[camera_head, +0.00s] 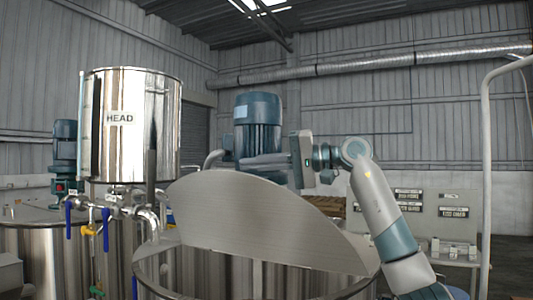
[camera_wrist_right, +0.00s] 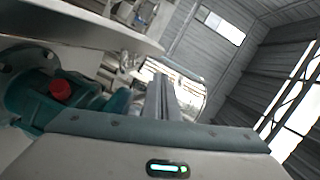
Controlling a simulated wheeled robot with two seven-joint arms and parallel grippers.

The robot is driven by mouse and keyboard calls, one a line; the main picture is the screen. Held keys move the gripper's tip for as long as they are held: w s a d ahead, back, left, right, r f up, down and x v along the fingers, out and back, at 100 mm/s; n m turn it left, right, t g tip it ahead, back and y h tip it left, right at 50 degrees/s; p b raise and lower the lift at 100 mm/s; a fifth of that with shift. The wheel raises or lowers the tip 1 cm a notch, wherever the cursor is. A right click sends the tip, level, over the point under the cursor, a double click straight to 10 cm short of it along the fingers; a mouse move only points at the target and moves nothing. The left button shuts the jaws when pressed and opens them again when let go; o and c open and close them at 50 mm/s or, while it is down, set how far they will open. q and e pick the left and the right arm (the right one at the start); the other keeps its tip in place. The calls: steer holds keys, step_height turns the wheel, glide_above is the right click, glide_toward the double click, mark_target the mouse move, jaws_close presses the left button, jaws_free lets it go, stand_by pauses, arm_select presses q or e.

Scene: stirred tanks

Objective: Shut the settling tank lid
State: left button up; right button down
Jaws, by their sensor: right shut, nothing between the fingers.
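The settling tank lid (camera_head: 262,222) is a flat grey steel half-disc. In the head view it is tilted up over the open front of a steel tank (camera_head: 225,272), its curved edge uppermost. A pale plate with a curved edge, probably the lid, shows at the upper left of the right wrist view (camera_wrist_right: 85,22). My right gripper (camera_head: 246,161) is shut and empty just above the lid's upper edge, its fingers pointing left in front of the blue motor. Its fingers also show in the right wrist view (camera_wrist_right: 162,95). I cannot tell whether they touch the lid. My left gripper is out of view.
A blue motor (camera_head: 257,122) stands behind the lid. A raised steel tank marked HEAD (camera_head: 130,140) and pipes with blue-handled valves (camera_head: 70,220) are at left. A white pole (camera_head: 486,180) and a bench with labelled boxes (camera_head: 453,248) are at right.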

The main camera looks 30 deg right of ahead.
steer(key=shift+s+a+f+p, duration=0.15)
steer(key=shift+s+a+p, duration=0.2)
steer(key=shift+s+a, duration=0.2)
steer(key=shift+s+a+f, duration=0.25)
steer(key=shift+s+a, duration=0.05)
steer(key=shift+s+a, duration=0.1)
